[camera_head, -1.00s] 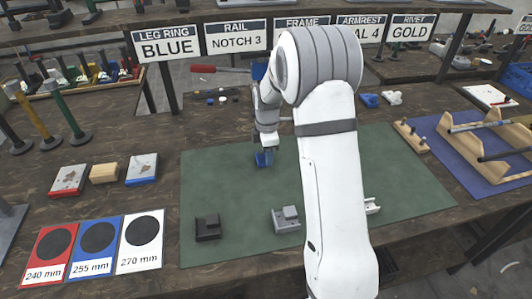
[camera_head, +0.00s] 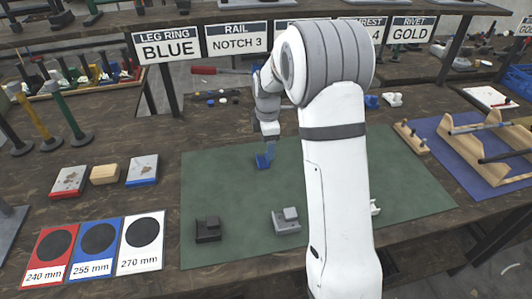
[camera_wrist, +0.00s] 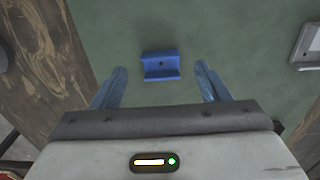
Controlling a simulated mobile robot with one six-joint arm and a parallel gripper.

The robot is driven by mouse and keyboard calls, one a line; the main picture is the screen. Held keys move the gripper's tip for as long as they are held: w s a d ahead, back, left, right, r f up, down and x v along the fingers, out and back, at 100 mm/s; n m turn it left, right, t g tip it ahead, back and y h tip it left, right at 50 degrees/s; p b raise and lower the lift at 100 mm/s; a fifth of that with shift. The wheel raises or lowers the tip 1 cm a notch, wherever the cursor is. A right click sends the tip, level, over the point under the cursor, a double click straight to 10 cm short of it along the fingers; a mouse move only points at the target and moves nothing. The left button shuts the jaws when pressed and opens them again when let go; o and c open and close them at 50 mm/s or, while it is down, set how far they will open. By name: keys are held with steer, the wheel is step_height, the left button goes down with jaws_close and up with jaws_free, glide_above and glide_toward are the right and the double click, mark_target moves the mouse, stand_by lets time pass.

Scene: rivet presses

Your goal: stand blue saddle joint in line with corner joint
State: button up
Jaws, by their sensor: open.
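The blue saddle joint (camera_head: 263,161) lies on the green mat towards its back left. In the wrist view it (camera_wrist: 160,66) shows a channel shape with a small hole. My gripper (camera_head: 270,148) is just above it in the head view. In the wrist view my gripper (camera_wrist: 160,82) is open, with one blue finger on each side of the saddle joint and clear gaps between. A grey stepped joint (camera_head: 286,221) and a dark joint (camera_head: 207,229) sit at the mat's front. I cannot tell which is the corner joint.
A white piece (camera_head: 375,208) on the mat is partly hidden by my arm. Size cards (camera_head: 98,240) lie left of the mat (camera_head: 220,180), and a wooden rack (camera_head: 485,145) stands right. The mat between the saddle joint and the front joints is clear.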

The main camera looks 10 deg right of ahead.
steer(key=s+r+m, duration=0.4)
steer(key=s+r, duration=0.2)
steer(key=r, duration=0.5)
steer(key=s+m+t, duration=0.2)
steer(key=s+m, duration=1.2)
steer(key=s, duration=0.9)
steer(key=shift+s+a, duration=0.2)
steer(key=shift+s, duration=0.1)
step_height(320, 180, up, 3)
steer(key=p, duration=0.2)
steer(key=shift+f+t+p, duration=0.1)
steer(key=shift+t+p, duration=0.2)
steer(key=shift+p, duration=0.1)
steer(key=shift+c, duration=0.5)
